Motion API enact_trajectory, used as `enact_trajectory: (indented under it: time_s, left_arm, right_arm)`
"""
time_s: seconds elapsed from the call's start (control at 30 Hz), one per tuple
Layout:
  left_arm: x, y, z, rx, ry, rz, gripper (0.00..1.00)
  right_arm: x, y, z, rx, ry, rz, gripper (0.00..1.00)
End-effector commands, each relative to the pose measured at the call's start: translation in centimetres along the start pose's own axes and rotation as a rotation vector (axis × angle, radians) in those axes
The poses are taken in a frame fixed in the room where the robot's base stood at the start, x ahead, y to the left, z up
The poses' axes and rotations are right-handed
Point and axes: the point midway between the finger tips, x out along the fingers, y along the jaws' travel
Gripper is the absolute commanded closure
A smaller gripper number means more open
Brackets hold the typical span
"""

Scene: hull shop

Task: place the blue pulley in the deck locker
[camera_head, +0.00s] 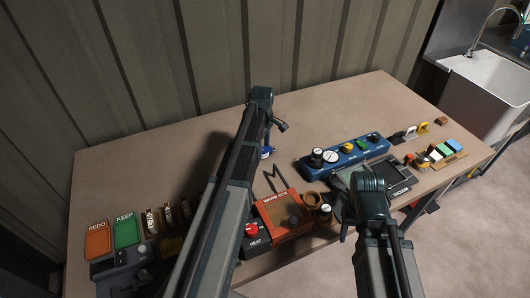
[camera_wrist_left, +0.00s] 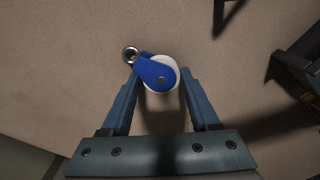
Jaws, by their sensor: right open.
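The blue pulley (camera_head: 266,153), with a white wheel, shows beside my left arm in the head view. In the left wrist view the pulley (camera_wrist_left: 158,76) lies between my left fingertips, its metal eye pointing up and left. My left gripper (camera_wrist_left: 160,78) has a finger against each side of it, with no clear gap. I cannot tell whether the pulley touches the table. My left arm hides part of it in the head view. My right gripper (camera_head: 358,222) is open and empty at the front right. I cannot tell which thing is the deck locker.
A blue control panel (camera_head: 345,155) and a dark tray marked VACUUM (camera_head: 398,182) are to the right. REDO (camera_head: 98,242) and KEEP (camera_head: 127,232) trays are left. The table's back is clear.

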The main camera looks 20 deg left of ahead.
Motion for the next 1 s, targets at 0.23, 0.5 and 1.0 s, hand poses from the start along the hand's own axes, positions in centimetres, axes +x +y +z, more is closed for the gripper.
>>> enact_trajectory:
  time_s: [0.23,0.5,1.0]
  left_arm:
    - [0.0,0.0,0.0,0.000,0.000,0.000,0.91]
    - [0.0,0.0,0.0,0.000,0.000,0.000,1.00]
    - [-4.5,0.0,0.0,0.000,0.000,0.000,1.00]
  right_arm:
    - [0.0,0.0,0.0,0.000,0.000,0.000,0.50]
    - [0.0,0.0,0.0,0.000,0.000,0.000,0.50]
    - [-4.4,0.4,0.3,0.000,0.000,0.000,0.50]
